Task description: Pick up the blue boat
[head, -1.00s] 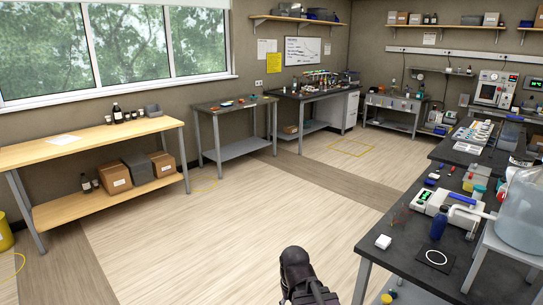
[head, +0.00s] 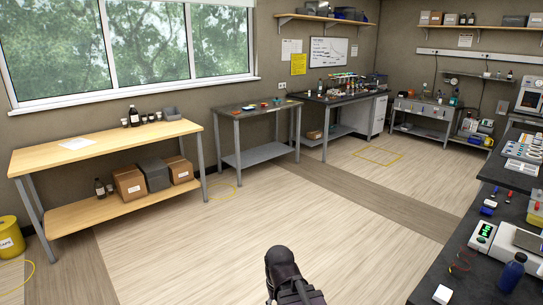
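I cannot make out a blue boat for certain. Small blue items (head: 487,211) lie on the dark bench at the right, too small to name. Small red, orange and teal items (head: 264,104) lie on the grey table (head: 233,113) near the back wall, also too small to name. The black end of my arm, with my gripper (head: 297,294), shows at the bottom middle, over open floor and apart from all tables. Its fingers are not clear, and I see nothing held.
A wooden bench (head: 110,146) with boxes below stands at the left, near a yellow bin (head: 10,236). The dark right bench (head: 452,262) carries a blue bottle (head: 512,272) and a white device (head: 482,237). The middle floor (head: 250,225) is clear.

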